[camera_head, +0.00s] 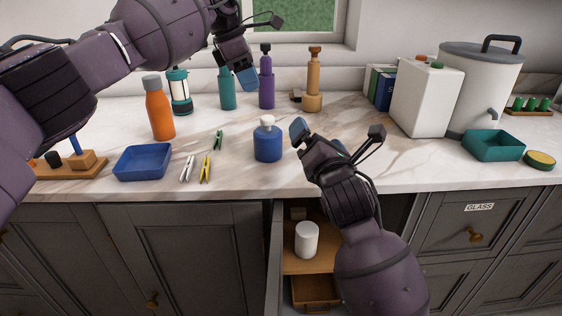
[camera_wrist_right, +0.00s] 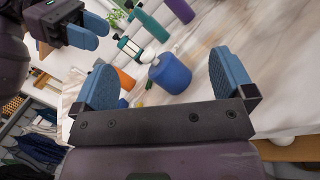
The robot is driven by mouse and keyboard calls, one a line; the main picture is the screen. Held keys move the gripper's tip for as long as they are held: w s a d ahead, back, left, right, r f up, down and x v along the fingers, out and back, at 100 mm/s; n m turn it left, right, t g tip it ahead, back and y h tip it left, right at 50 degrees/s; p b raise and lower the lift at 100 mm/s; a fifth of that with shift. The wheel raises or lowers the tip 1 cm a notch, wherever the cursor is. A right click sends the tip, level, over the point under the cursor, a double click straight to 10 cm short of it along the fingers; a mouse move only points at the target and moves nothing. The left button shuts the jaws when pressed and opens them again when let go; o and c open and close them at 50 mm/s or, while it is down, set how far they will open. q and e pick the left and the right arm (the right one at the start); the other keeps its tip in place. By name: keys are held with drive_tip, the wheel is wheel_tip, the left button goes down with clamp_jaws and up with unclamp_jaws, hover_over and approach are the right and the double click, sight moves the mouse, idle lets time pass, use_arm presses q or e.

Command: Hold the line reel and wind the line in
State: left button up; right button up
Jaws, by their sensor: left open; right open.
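I cannot make out a line reel or a line for certain in either view. My left gripper (camera_head: 242,74) is open and empty in the head view, raised before the teal and purple bottles. It also shows at the upper left of the right wrist view (camera_wrist_right: 85,35). My right gripper (camera_head: 317,140) is open over the counter's front part, to the right of a blue jar with a white cap (camera_head: 267,144). In the right wrist view (camera_wrist_right: 165,78) its two blue fingers stand wide apart. The blue jar (camera_wrist_right: 171,75) shows beyond them, not held.
An orange bottle (camera_head: 159,112), blue tray (camera_head: 142,163) and several clothespins (camera_head: 205,169) are on the left of the marble counter. A white box (camera_head: 424,98), drum (camera_head: 482,80) and teal tray (camera_head: 493,146) stand right. An open drawer (camera_head: 300,266) holds a white cylinder (camera_head: 307,240).

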sight(272, 145)
drive_tip(key=a+f+n, duration=0.2)
drive_tip(key=w+a+f+n+g+y, duration=0.1)
drive_tip(key=a+f+n, duration=0.1)
drive_tip(key=n, duration=0.1)
drive_tip(key=w+a+f+n+g, duration=0.1)
drive_tip(key=a+f+n, duration=0.1)
drive_tip(key=a+n, duration=0.1)
drive_tip(key=shift+f, duration=0.15)
drive_tip(key=shift+a+x, duration=0.2)
drive_tip(key=shift+x, duration=5.15)
